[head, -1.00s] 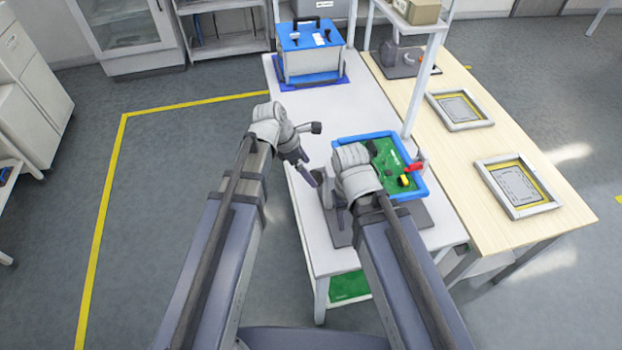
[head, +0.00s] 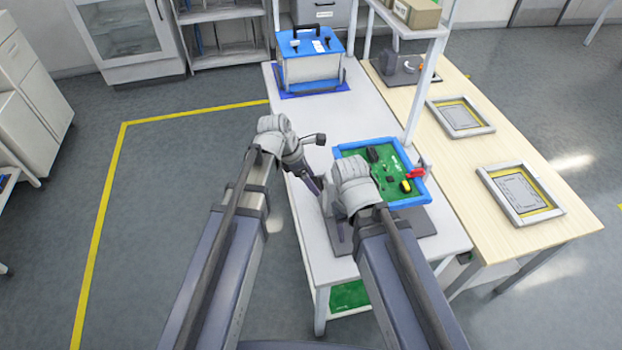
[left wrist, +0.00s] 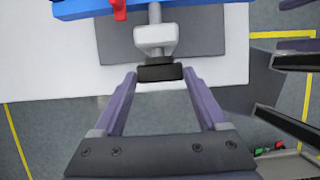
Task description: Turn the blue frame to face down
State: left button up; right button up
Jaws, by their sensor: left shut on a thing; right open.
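The blue frame (head: 427,186) holds a green board with dark, yellow and red parts, which face up. It sits above a grey base plate (head: 418,222) on the white table; its near left corner is hidden by my right wrist. In the left wrist view its blue edge (left wrist: 190,10) crosses the top, and a short shaft leads from it to a grey and black knob (left wrist: 158,40). My left gripper (left wrist: 160,78) is shut on this knob. My right gripper (head: 338,222) is open, just nearer than the left one, with its fingers partly hidden by its own wrist.
A blue-topped case (head: 312,68) stands on a blue mat at the table's far end. The wooden table (head: 470,175) on the right carries two framed panels (head: 520,192). A white post (head: 420,90) rises behind the blue frame. Floor on the left is clear.

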pick_arm(q)
grip_shut()
jog(key=t, duration=0.2)
jog(key=s+t+y+b, duration=0.1)
jog(key=t, duration=0.1)
jog(key=shift+d+f+m+b, duration=0.1)
jog(key=shift+d+m+b, duration=0.05)
jog(key=shift+m+b, duration=0.2)
dwell(0.3)
jog(key=o, duration=0.9)
grip_release()
jog(key=shift+c, duration=0.2)
